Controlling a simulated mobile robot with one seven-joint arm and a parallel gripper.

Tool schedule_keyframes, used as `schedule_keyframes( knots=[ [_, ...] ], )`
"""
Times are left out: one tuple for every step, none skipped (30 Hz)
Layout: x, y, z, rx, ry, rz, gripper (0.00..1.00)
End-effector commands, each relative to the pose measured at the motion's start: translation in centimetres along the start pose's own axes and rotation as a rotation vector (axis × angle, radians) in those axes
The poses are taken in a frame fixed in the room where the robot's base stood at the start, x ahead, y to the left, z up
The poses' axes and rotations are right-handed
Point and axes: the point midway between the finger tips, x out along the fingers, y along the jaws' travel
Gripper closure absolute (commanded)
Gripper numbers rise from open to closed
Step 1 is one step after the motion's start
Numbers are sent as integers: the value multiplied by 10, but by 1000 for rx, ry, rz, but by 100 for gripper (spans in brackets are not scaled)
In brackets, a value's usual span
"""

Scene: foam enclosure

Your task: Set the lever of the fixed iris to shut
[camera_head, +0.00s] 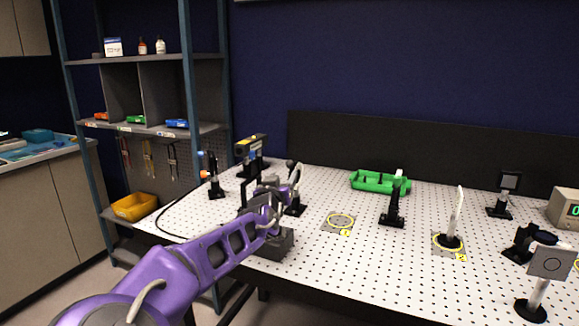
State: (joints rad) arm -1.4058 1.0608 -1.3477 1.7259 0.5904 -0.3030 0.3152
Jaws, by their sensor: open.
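A small dark post-mounted part with an orange knob (213,178) stands at the left of the perforated table; it may be the fixed iris, but I cannot tell for sure. Its lever position is too small to read. My gripper (268,190) is at the end of my purple arm, over the left part of the table. It is open, and no held object shows. It appears to the right of the orange-knobbed part and partly covers another dark post mount (295,208), whose details are hidden.
The perforated table (330,258) holds a yellow-labelled black device (251,152), a green tray (379,182), a black post mount (393,210) and a pale upright piece (454,218) on a yellow ring. More mounts crowd the right end. A shelf rack (150,132) stands at left.

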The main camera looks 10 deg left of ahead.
Motion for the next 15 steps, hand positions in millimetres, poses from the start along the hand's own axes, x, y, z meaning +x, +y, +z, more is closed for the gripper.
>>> schedule_keyframes(
  knots=[
    [12,1,0,-1,2,2,40],
    [18,2,0,-1,1,3,40],
    [26,2,0,0,2,2,40],
    [32,1,0,-1,2,1,40],
    [38,2,0,-1,1,2,40],
    [46,2,0,-2,1,2,40],
    [52,2,1,-1,1,2,40],
    [58,1,0,-1,2,2,40],
    [65,1,0,0,2,1,40],
    [70,2,0,-1,1,2,40],
    [74,1,0,-1,1,1,40],
    [80,1,0,-1,1,1,40],
    [84,1,0,-1,1,1,40],
    [88,1,0,0,1,1,40],
    [92,1,0,0,1,0,40]
  ],
)
